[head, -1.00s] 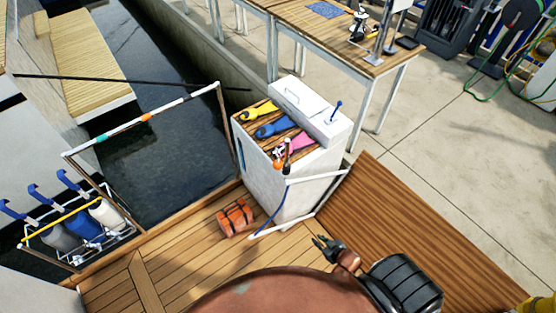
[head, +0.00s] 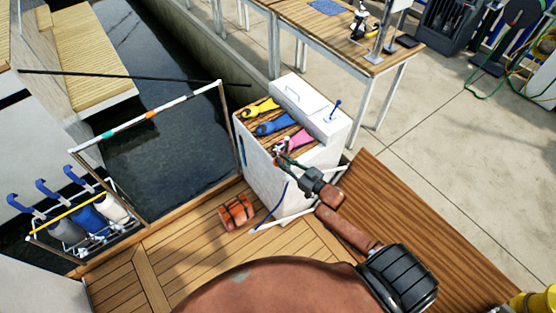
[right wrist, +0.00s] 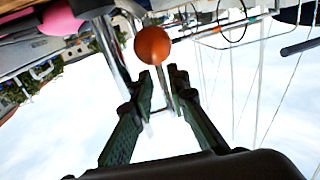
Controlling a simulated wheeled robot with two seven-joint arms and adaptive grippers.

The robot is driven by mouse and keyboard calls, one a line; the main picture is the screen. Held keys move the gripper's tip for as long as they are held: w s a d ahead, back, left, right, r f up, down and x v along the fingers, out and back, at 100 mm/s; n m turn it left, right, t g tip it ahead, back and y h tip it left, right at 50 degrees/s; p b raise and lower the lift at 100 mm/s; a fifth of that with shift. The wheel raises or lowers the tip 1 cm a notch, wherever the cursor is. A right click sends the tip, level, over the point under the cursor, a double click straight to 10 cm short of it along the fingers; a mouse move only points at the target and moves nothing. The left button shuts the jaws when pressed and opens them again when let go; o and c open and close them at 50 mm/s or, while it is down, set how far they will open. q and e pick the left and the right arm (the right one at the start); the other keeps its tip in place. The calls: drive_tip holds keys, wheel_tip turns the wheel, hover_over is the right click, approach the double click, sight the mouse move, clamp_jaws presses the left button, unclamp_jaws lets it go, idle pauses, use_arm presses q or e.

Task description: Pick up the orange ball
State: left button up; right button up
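The orange ball (right wrist: 152,45) shows in the right wrist view, just beyond my right fingertips and slightly toward the left one. In the head view my right gripper (head: 285,160) is at the near right edge of the white cabinet (head: 265,187). My left gripper is not in view.
Yellow, blue and pink (head: 299,141) items lie on the cabinet's wooden top. An orange bag (head: 236,212) sits on the deck beside the cabinet. A white rail (head: 285,220) runs around the cabinet's base. A wooden table (head: 345,40) stands behind.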

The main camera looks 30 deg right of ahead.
drive_tip(key=shift+x, duration=1.6)
drive_tip(key=shift+c, duration=0.2)
clamp_jaws()
